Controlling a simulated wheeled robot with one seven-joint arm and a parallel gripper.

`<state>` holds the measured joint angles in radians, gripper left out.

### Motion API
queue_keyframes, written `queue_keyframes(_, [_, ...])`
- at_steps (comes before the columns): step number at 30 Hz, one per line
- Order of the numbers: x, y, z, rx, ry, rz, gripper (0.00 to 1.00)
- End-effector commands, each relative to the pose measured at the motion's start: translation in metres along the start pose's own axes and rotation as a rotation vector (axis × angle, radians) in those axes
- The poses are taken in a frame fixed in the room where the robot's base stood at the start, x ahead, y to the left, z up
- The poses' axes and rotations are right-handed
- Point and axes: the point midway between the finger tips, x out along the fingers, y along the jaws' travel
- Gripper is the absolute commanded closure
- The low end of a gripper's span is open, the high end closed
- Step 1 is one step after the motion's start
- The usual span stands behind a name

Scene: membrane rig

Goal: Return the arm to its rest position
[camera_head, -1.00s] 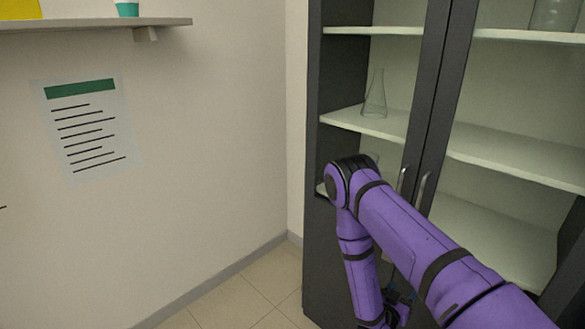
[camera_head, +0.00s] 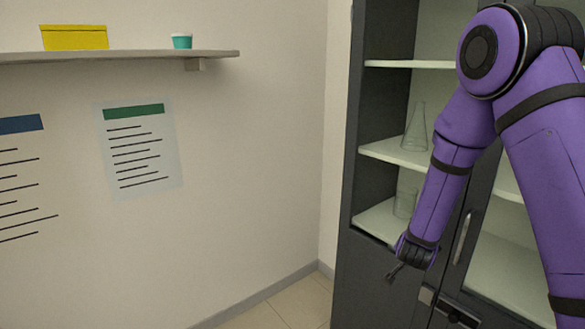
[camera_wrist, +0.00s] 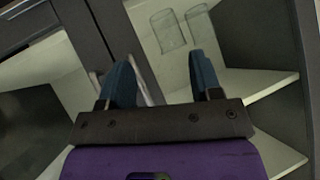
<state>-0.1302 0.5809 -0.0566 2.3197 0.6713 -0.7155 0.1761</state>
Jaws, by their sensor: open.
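My purple arm is bent, with its elbow high at the right of the head view. Its forearm hangs down in front of the glass cabinet (camera_head: 377,245). My gripper (camera_head: 393,273) is small and dark at the forearm's lower end, in front of the cabinet's lower part. In the wrist view my gripper (camera_wrist: 163,78) shows two blue fingers spread apart with nothing between them. Cabinet shelves and door handles lie beyond the fingers.
A conical flask (camera_head: 415,128) and a beaker (camera_head: 404,203) stand on cabinet shelves. A door handle (camera_head: 462,238) is right of my gripper. A wall shelf (camera_head: 120,55) holds a yellow box (camera_head: 75,37) and a teal cup (camera_head: 181,41).

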Motion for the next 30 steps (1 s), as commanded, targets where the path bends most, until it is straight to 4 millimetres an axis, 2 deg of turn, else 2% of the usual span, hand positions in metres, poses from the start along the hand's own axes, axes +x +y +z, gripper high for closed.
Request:
queue_keyframes(1, [-0.013,-0.008,-0.012,0.001,-0.023,-0.029,0.41])
queue_keyframes(7, [-0.066,-0.029,-0.042,-0.034,-0.131,-0.124,0.41])
queue_keyframes(15, [-0.146,-0.038,-0.073,-0.126,-0.254,-0.234,0.41])
queue_keyframes(23, [-0.228,-0.026,-0.092,-0.254,-0.347,-0.307,0.41])
queue_keyframes(30, [-0.302,0.003,-0.100,-0.390,-0.412,-0.334,0.41])
